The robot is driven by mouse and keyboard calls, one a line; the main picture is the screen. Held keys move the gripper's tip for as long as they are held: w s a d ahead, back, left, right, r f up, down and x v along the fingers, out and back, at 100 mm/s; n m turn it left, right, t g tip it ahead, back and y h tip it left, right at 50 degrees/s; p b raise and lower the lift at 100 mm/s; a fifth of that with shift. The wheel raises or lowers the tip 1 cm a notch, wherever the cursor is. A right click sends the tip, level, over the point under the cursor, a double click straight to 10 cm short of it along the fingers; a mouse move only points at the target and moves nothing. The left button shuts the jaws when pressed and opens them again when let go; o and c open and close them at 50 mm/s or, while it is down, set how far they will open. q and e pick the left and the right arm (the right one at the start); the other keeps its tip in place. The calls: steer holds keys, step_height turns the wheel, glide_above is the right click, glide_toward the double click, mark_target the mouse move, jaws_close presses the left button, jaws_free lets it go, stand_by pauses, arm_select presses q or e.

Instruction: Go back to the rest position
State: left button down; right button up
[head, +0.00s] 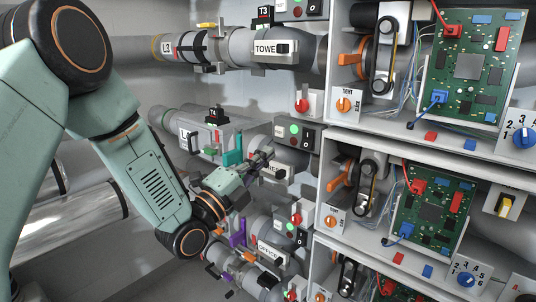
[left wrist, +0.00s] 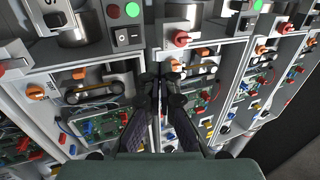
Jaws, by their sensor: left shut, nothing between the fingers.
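My left gripper (head: 262,165) reaches in from the left in the head view, in front of the middle row of tubes and switch boxes. Its fingers are together with nothing between them. In the left wrist view the dark fingers of the left gripper (left wrist: 160,92) point toward the shelf front, close to a shelf upright. The gripper hides part of the middle tube and its label in the head view. I cannot tell whether it touches anything. My right gripper is not in view.
Open shelf bays at the right hold green circuit boards (head: 466,66), belts and orange knobs. The upper tube (head: 232,47) carries the labels L3 and TOWE. A switch box (head: 298,135) with a lit green lamp stands near the gripper. Grey floor (head: 110,250) shows at lower left.

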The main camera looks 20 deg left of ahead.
arm_select(q)
steer(key=s+f+n+g+y, duration=0.2)
steer(key=s+f+n+g, duration=0.3)
steer(key=f, duration=0.4)
steer(key=s+f+n+g+y, duration=0.2)
steer(key=s+f+n, duration=0.1)
steer(key=f+n, duration=0.5)
steer(key=s+f+n+g+y, duration=0.2)
steer(key=s+f+n+g, duration=0.3)
steer(key=f, duration=0.6)
steer(key=s+f+n+g+y, duration=0.1)
steer(key=s+f+g, duration=0.3)
steer(key=s, duration=0.9)
steer(key=s+a+f+n+g, duration=0.1)
steer(key=s+f+n+g, duration=0.2)
steer(key=s+f, duration=0.6)
steer(key=s+g, duration=0.1)
steer(key=s, duration=0.3)
steer(key=shift+s+f+n+y, duration=0.2)
steer(key=shift+s+n+y, duration=0.1)
steer(key=shift+s+y, duration=0.1)
